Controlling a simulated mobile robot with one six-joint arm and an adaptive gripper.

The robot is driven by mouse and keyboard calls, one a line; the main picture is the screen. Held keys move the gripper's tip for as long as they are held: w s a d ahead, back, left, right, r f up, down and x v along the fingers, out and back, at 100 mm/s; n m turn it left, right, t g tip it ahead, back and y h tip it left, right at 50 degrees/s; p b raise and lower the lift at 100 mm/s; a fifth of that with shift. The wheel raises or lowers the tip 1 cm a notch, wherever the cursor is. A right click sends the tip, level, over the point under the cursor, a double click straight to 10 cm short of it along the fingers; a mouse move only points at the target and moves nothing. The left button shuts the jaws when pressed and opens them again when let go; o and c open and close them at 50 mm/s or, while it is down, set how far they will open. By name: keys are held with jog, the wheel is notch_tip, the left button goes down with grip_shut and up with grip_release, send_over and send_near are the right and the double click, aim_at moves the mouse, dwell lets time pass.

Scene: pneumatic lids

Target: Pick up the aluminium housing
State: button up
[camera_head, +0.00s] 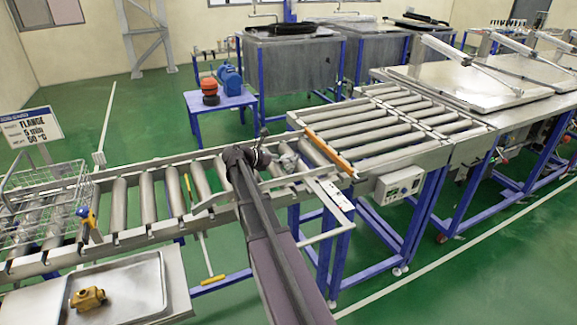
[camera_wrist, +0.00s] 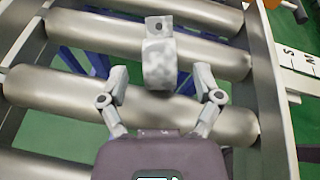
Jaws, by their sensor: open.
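The aluminium housing (camera_wrist: 157,62) is a mottled light grey metal part with a ring-like body and a small flange with a dark hole. It lies on the conveyor rollers, near the top middle of the wrist view. In the head view it shows as a small grey shape (camera_head: 288,162) just beyond my gripper, partly hidden. My gripper (camera_wrist: 162,84) is open and empty, with a finger on either side of the housing's near end. I cannot tell whether the fingers touch it. In the head view my gripper (camera_head: 268,152) is over the rollers, its fingers hard to make out.
Conveyor rollers (camera_head: 147,202) run left to a wire basket (camera_head: 45,195). An orange bar (camera_head: 330,152) crosses the conveyor to the right. A metal tray (camera_head: 140,280) with a yellow part (camera_head: 88,298) is at lower left. A control box (camera_head: 399,184) hangs on the right.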

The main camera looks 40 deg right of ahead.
jog(key=shift+x, duration=1.1)
grip_shut()
